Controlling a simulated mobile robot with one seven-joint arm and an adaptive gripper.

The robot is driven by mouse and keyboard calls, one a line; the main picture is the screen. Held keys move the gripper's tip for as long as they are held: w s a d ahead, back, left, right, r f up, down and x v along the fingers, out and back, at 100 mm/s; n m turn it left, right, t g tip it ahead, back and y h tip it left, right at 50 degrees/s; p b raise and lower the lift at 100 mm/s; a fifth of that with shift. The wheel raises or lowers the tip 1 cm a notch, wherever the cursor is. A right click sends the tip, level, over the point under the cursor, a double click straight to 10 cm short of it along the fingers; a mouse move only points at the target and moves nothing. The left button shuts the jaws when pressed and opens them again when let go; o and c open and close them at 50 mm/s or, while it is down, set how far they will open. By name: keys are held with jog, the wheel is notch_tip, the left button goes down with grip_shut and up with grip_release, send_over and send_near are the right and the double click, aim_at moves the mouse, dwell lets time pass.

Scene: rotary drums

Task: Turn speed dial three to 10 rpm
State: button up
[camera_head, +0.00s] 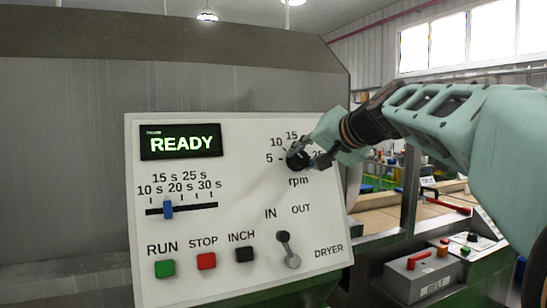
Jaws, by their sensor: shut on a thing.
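The speed dial (295,161) is a black round knob on the white control panel (150,240), above the word "rpm". Its marks 5, 10 and 15 show to its left and above. The marks on its right are partly hidden by my gripper. My gripper (306,157) reaches in from the right and is shut on the dial. Which mark the dial points to cannot be made out. No number three shows on this panel. The display (181,142) reads READY in green.
A blue slider (168,209) sits on the panel's left. Below are green RUN (165,268), red STOP (206,261) and black INCH (244,254) buttons. An IN/OUT lever (288,249) stands below the dial. A grey belt box (421,275) stands at lower right.

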dwell(0.4)
jog(key=o, duration=1.2)
jog(key=shift+c, duration=0.2)
jog(key=v, duration=1.2)
